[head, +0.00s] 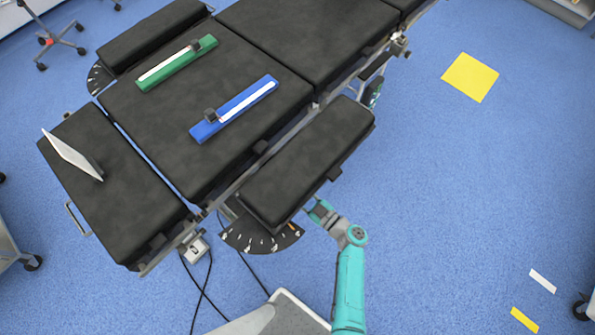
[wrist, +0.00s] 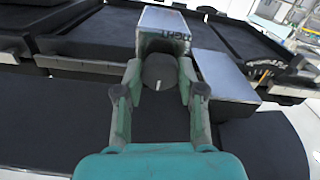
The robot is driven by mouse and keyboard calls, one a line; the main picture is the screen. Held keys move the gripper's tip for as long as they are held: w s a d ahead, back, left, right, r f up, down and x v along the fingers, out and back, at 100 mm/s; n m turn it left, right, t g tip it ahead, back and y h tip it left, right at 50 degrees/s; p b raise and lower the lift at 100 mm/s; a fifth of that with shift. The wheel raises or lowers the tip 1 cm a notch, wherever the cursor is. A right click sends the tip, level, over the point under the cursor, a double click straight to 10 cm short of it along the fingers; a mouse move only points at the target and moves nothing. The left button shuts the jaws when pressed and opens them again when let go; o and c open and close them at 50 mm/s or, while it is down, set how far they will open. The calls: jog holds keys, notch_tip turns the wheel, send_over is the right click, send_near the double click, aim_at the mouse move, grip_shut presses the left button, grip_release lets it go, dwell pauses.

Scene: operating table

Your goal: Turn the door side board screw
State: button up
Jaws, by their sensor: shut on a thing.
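The black padded side board (head: 312,158) lies along the near right side of the operating table (head: 130,190). My gripper (head: 318,211) is at the near edge of this board, low beside it. In the wrist view, my gripper (wrist: 160,78) is shut on a dark round screw knob (wrist: 158,66) with a short white mark pointing down. The knob sits in front of a grey metal block (wrist: 163,20) with dark lettering, partly readable as "TIGHT". In the head view the knob is hidden.
A dark graduated plate (head: 262,238) sits under the board's near end, left of my gripper. A green tray (head: 177,63), a blue tray (head: 235,109) and a tilted white panel (head: 72,155) rest on the table. Blue floor to the right is mostly clear, with a yellow square (head: 470,77).

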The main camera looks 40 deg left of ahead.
jog(key=shift+n, duration=0.3)
jog(key=o, duration=1.1)
jog(key=shift+o, duration=0.2)
jog(key=d, duration=1.2)
jog(key=shift+s, duration=0.45)
